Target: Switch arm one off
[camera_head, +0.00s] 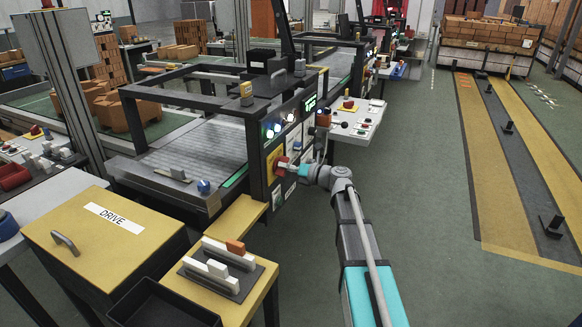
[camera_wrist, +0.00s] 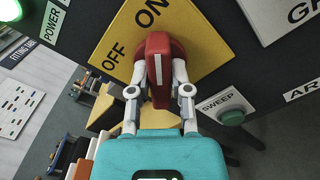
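A red rotary switch handle with a white line (camera_wrist: 158,48) sits on a yellow plate (camera_wrist: 203,35) marked OFF and ON. In the head view the yellow plate (camera_head: 270,167) is on the dark machine panel, with my gripper (camera_head: 291,168) at the red handle (camera_head: 281,163). No full arm-one label is readable; a cut-off label starting "AR" (camera_wrist: 304,91) shows at the right edge.
A green SWEEP button (camera_wrist: 233,117) is close to the right of my fingers. A lit green lamp (camera_wrist: 9,9) is by the POWER label. The yellow DRIVE cabinet (camera_head: 75,235) and a bench with white and orange blocks (camera_head: 222,262) stand nearby.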

